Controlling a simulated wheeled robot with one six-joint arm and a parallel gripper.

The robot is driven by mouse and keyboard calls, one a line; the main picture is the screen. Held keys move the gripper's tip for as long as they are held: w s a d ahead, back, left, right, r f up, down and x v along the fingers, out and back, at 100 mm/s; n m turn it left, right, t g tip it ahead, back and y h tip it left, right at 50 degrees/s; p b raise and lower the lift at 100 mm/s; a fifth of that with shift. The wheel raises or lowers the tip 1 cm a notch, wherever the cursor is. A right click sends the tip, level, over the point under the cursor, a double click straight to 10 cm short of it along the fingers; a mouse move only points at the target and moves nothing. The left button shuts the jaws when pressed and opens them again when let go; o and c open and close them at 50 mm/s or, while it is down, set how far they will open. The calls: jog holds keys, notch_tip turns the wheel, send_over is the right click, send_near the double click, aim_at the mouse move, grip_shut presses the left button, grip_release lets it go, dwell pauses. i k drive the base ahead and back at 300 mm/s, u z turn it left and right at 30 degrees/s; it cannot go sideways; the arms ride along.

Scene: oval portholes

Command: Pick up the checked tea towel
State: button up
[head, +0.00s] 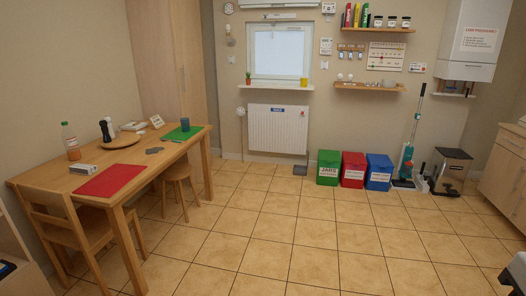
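I see no checked tea towel in the head view. The wooden table (60,185) at the left bears a red mat (111,180) and a green mat (183,133), both plain. A small grey item (155,150) lies between them, too small to name.
A chair (55,220) and a stool (178,173) stand by the table. Green (328,168), red (353,170) and blue (379,172) bins line the back wall, with a radiator (278,129) to their left. A wooden cabinet (505,170) is at right. The tiled middle floor is clear.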

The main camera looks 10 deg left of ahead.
aim_at(81, 169)
jog(key=u, duration=0.5)
jog(key=i, duration=1.35)
jog(key=u, duration=1.25)
jog(key=i, duration=1.7)
jog(key=u, duration=0.4)
jog(key=i, duration=1.1)
jog(key=u, duration=0.05)
